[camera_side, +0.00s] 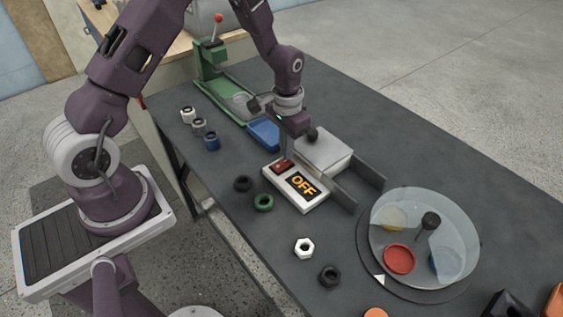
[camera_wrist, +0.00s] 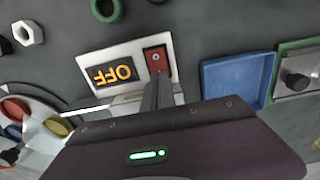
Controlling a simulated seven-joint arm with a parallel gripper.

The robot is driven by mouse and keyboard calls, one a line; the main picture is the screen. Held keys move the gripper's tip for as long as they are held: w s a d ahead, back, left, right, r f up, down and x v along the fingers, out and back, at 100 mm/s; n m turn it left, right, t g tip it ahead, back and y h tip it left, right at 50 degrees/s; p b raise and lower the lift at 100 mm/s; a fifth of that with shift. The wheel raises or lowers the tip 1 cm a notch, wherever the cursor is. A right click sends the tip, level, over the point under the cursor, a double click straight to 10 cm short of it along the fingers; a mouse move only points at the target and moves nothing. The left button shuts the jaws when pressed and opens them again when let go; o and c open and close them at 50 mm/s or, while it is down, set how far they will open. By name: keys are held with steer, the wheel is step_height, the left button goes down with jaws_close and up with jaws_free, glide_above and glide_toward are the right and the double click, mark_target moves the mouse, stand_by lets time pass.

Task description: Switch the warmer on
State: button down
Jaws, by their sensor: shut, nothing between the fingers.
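The warmer's white switch panel (camera_side: 312,203) lies on the dark table, with a display reading OFF in orange (camera_side: 302,186). Its red rocker switch (camera_side: 279,167) is beside the display. In the wrist view the display (camera_wrist: 113,74) is upside down and the red switch (camera_wrist: 157,58) is to its right. My gripper (camera_side: 287,158) is shut and empty, pointing down at the switch; its fingers (camera_wrist: 156,82) overlap the switch's near edge. I cannot tell whether they touch it. A pale box with a dark knob on top (camera_side: 326,150) stands right behind the panel.
A blue tray (camera_side: 264,133) and a green stand with a red-knobbed lever (camera_side: 208,62) are behind. Dark and green nuts (camera_side: 263,202) lie left of the panel, a white nut (camera_side: 304,248) in front. A clear-covered turntable (camera_side: 462,225) is to the right.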

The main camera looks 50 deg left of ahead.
steer(key=shift+f, duration=0.75)
steer(key=shift+r, duration=3.55)
step_height(320, 180, up, 8)
steer(key=t, duration=0.1)
glide_above(283, 167)
steer(key=s+d+r+t, duration=0.2)
steer(key=s+r, duration=0.5)
steer(key=r, duration=0.2)
steer(key=s+d+r+t, duration=0.1)
steer(key=s+r, duration=0.1)
steer(key=s, duration=0.5)
steer(key=s+d+r+t, duration=0.1)
steer(key=s+r, duration=0.2)
steer(key=s, duration=0.5)
steer(key=shift+d+t, duration=0.2)
steer(key=shift+t, duration=0.1)
